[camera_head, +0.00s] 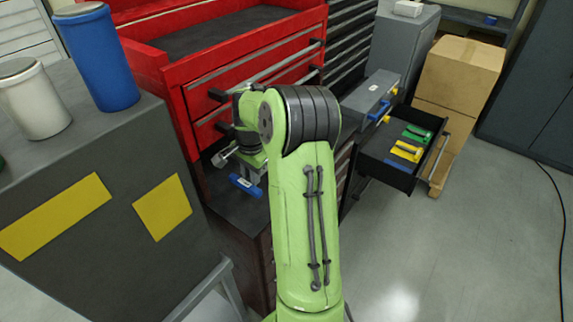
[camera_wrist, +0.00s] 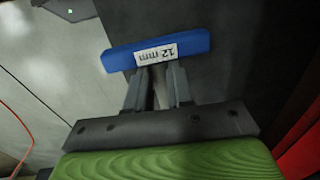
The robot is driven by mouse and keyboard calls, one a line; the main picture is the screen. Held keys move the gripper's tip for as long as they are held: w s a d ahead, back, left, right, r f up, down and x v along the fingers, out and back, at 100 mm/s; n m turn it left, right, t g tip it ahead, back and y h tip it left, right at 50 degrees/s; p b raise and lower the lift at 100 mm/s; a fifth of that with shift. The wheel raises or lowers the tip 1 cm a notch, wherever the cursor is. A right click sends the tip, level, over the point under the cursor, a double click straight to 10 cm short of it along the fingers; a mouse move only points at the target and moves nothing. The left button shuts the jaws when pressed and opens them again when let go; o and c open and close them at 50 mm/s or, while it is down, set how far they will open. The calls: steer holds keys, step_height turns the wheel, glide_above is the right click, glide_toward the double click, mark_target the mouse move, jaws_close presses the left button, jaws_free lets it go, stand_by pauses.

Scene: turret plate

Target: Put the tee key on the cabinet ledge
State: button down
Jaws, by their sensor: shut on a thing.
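The tee key (camera_head: 246,187) has a blue crossbar handle. It hangs at my gripper (camera_head: 249,173), left of my green arm in the head view. In the wrist view the blue handle (camera_wrist: 190,44) carries a white "12 mm" label, and my gripper (camera_wrist: 157,75) is shut on the key just below it. Most of the shank is hidden between the fingers. The cabinet ledge (camera_head: 225,195) appears as the dark flat top in front of the red tool chest. The key shows over it; I cannot tell whether they touch.
An open black drawer (camera_head: 377,165) at right holds green and yellow handled tools. A grey cabinet at left bears a blue canister (camera_head: 98,58) and a white canister (camera_head: 36,100). The red chest (camera_head: 175,75) rises behind the ledge. Cardboard boxes (camera_head: 455,75) stand at right.

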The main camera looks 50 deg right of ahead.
mark_target(253, 204)
step_height(253, 204, down, 9)
steer(key=shift+w+a+f+b, duration=0.15)
steer(key=shift+b, duration=0.4)
steer(key=shift+f, duration=0.1)
steer(key=c, duration=1)
jaws_free()
steer(key=shift+f, duration=0.1)
step_height(253, 204, up, 12)
steer(key=s+p, duration=0.1)
steer(key=shift+s+r, duration=0.2)
